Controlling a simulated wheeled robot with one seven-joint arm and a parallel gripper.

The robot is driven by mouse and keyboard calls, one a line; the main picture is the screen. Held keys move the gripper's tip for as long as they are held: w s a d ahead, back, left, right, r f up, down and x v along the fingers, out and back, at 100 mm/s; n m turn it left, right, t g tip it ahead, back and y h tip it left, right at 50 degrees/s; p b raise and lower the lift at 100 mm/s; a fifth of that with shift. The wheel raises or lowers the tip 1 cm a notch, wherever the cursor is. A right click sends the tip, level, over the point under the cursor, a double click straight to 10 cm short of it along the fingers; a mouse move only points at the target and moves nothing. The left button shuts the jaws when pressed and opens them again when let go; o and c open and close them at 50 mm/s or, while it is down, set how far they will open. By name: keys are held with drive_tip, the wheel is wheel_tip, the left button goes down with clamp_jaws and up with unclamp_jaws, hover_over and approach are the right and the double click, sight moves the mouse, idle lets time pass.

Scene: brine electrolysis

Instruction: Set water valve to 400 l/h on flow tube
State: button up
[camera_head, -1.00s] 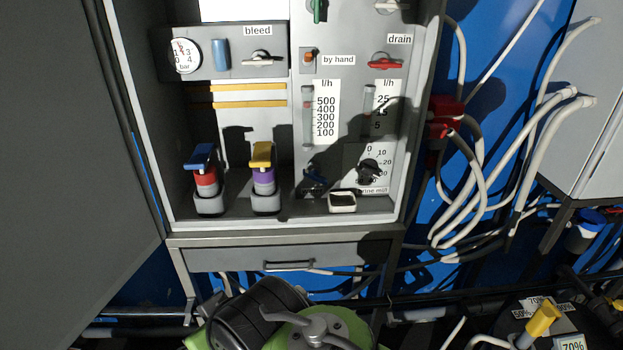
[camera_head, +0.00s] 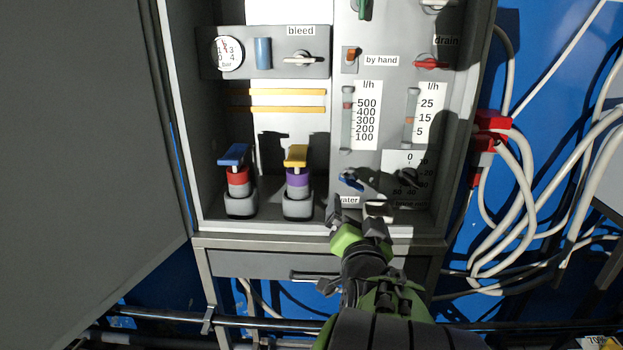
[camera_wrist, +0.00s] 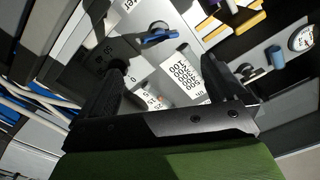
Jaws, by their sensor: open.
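The water valve (camera_head: 350,182) is a small blue handle above the "water" label (camera_head: 348,200), low on the cabinet panel. The flow tube (camera_head: 347,118) with its 100 to 500 l/h scale (camera_head: 365,115) stands above it. A reddish float shows near the tube's top, around or above the 500 mark. My gripper (camera_head: 360,217) is just below and in front of the valve, apart from it. In the wrist view the blue handle (camera_wrist: 160,36) and the scale (camera_wrist: 183,76) show beyond my open, empty gripper (camera_wrist: 170,85).
A dark knob (camera_head: 408,177) and a second flow tube (camera_head: 410,117) are right of the valve.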

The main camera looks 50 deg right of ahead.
sight(354, 185)
drive_tip(key=p+x, duration=0.5)
drive_tip(key=x, duration=0.9)
drive_tip(key=shift+w+d+r, duration=0.15)
drive_tip(key=shift+w+d, duration=0.05)
drive_tip(key=c, duration=1.1)
drive_tip(key=shift+o, duration=0.2)
drive_tip(key=m+b, duration=0.5)
drive_tip(key=shift+b, duration=0.4)
drive_tip(key=shift+s+m+b, duration=0.1)
drive_tip(key=shift+m+b, duration=1.8)
drive_tip(key=shift+m, duration=0.3)
drive_tip(key=o, duration=1.1)
drive_tip(key=shift+c, duration=0.2)
